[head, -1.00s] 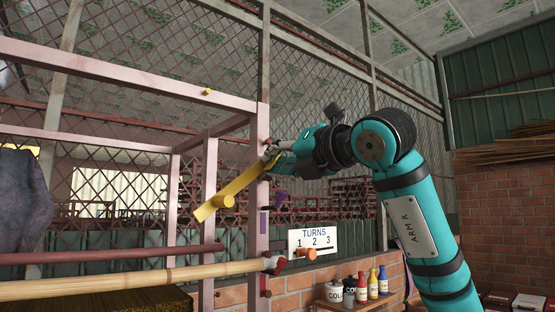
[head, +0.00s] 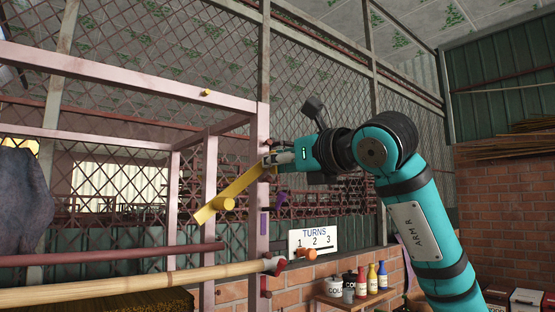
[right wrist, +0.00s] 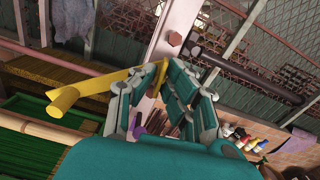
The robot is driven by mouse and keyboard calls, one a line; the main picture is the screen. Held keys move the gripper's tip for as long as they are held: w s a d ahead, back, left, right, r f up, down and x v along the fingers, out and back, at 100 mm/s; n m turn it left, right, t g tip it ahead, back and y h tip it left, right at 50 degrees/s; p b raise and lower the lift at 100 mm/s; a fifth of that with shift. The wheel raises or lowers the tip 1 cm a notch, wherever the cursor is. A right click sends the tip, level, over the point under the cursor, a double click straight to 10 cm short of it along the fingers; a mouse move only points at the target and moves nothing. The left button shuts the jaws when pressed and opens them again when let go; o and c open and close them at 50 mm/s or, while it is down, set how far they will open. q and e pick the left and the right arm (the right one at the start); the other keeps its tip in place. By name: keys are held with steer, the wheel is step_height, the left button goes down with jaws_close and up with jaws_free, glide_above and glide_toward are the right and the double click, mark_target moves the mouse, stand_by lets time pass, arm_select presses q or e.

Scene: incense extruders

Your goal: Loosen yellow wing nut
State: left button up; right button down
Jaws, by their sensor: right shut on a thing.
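The yellow wing nut (head: 230,195) is a long flat yellow bar with a round stub at its lower left end. Its upper right end meets the pink upright post of the frame. My right gripper (head: 271,160) is at that upper end, against the post. In the right wrist view the bar (right wrist: 105,82) runs in from the left, and my right gripper's fingers (right wrist: 163,80) are closed around its end. The fingers partly hide the grip. My left gripper is not in view.
A TURNS sign (head: 313,240) stands beside the post. Bottles (head: 372,279) and jars sit on a shelf at lower right. A bamboo pole (head: 140,284) crosses lower left.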

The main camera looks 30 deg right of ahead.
steer(key=shift+f+n, duration=0.15)
steer(key=shift+n, duration=0.15)
steer(key=c, duration=1.4)
jaws_free()
steer(key=shift+w, duration=0.1)
steer(key=s, duration=1.2)
steer(key=shift+d, duration=0.45)
